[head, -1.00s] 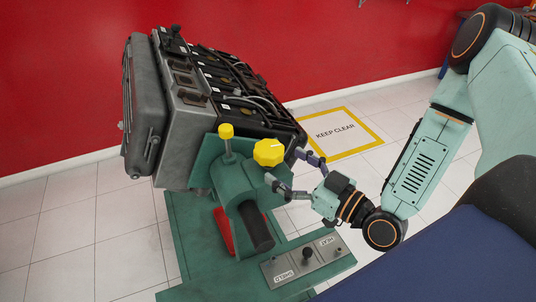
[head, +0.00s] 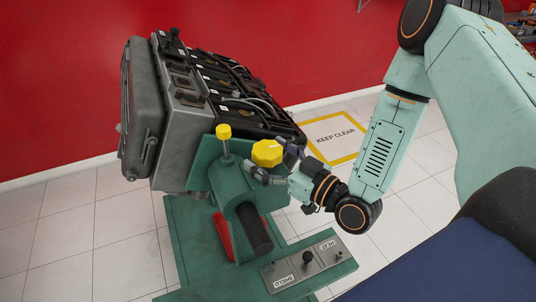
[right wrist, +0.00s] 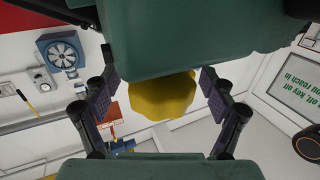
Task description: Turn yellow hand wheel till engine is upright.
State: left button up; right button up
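The yellow hand wheel (head: 267,153) is on the green stand (head: 185,240), beside the engine (head: 178,105). The engine is grey and black and leans to one side. My right gripper (head: 271,163) is at the wheel, with one finger in front of it and one behind at its right. In the right wrist view the wheel (right wrist: 162,97) shows between the two spread fingers (right wrist: 158,82), with a gap on each side. No grip on it is visible. My left gripper is not in view.
A smaller yellow knob (head: 223,131) stands upright left of the wheel. A control panel (head: 303,263) with a black knob is on the stand's front. A floor marking reading KEEP CLEAR (head: 335,138) lies behind. A red wall (head: 60,80) is at the back.

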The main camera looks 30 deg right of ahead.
jog(key=shift+w+a, duration=0.15)
jog(key=c, duration=1.1)
jog(key=shift+c, duration=0.2)
